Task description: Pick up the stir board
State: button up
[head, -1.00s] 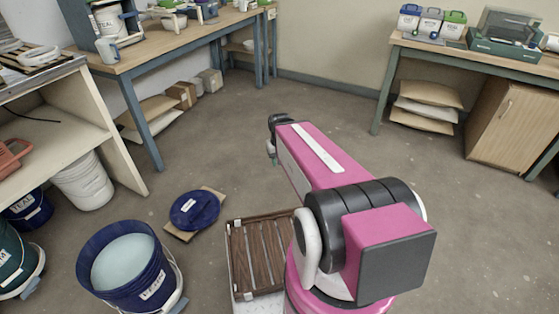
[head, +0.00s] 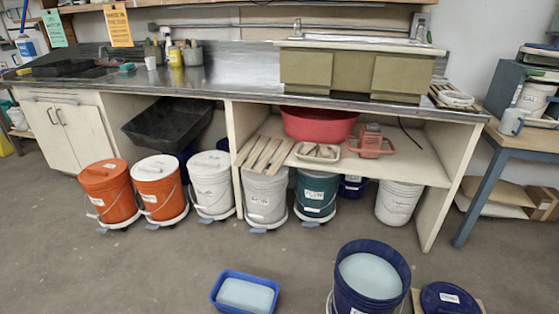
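I cannot tell for sure which thing is the stir board. Pale wooden slats (head: 264,154) lie side by side on the shelf under the counter, left of the red basin. They look like a slatted board or rack. A brown flat board shows only in part under the round blue lid (head: 449,299) at the lower right. My gripper and arm are not in view now.
A blue bucket of pale liquid (head: 371,274) and a blue tub (head: 245,293) stand on the floor in front. Lidded buckets, including an orange one (head: 109,191), line the counter's foot. A red basin (head: 318,124) sits on the shelf. The left floor is clear.

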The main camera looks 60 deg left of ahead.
aim_at(273, 170)
jog(key=u, duration=2.5)
jog(key=z, duration=0.35)
jog(key=k, duration=0.95)
jog(key=i+j, duration=0.2)
jog(key=j, duration=0.2)
jog(key=i+j+z, duration=0.15)
jog(key=j, duration=0.25)
jog(key=i+j, duration=0.25)
jog(key=j, duration=0.15)
jog(key=i+j+z, duration=0.15)
jog(key=j, duration=0.25)
jog(key=i+j, duration=0.15)
jog(key=j, duration=0.3)
jog(key=i+j+z, duration=0.15)
jog(key=j, duration=0.3)
jog(key=i+j, duration=0.15)
jog(key=j, duration=0.3)
jog(key=i+j+z, duration=0.1)
jog(key=j, duration=0.35)
